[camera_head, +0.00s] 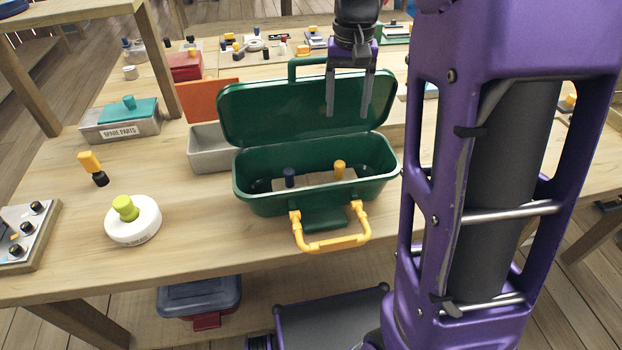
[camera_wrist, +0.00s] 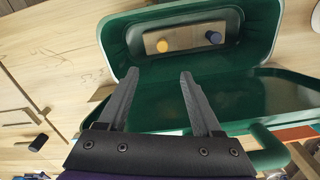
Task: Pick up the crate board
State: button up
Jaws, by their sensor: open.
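The crate board (camera_head: 317,184) is a tan board with a dark blue knob (camera_head: 289,177) and a yellow knob (camera_head: 340,169). It lies inside the green crate (camera_head: 262,203), whose lid (camera_head: 290,115) stands open at the back. The board also shows in the wrist view (camera_wrist: 188,41), near the top. My gripper (camera_head: 348,113) is open and empty, fingers pointing down, in front of the lid and above the crate. In the wrist view its fingertips (camera_wrist: 159,73) are apart, with the board beyond them. The crate's front wall hides the board's lower edge in the head view.
A yellow handle (camera_head: 333,244) sticks out at the crate's front. A grey bin with an orange lid (camera_head: 209,100) stands close on its left. A white disc with a lime knob (camera_head: 133,222) and a spare parts box (camera_head: 119,124) are farther left.

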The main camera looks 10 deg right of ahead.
jog(key=b, duration=0.2)
send_near(340, 163)
jog(key=f, duration=0.5)
jog(key=shift+d, duration=0.25)
jog(key=shift+a+f+b, duration=0.15)
jog(key=shift+f+b, duration=0.05)
jog(key=shift+f, duration=1.2)
jog(key=shift+a+f+b, duration=0.15)
jog(key=shift+f+b, duration=0.05)
jog(key=shift+f, duration=1.15)
jog(key=shift+c, duration=0.3)
grip_shut()
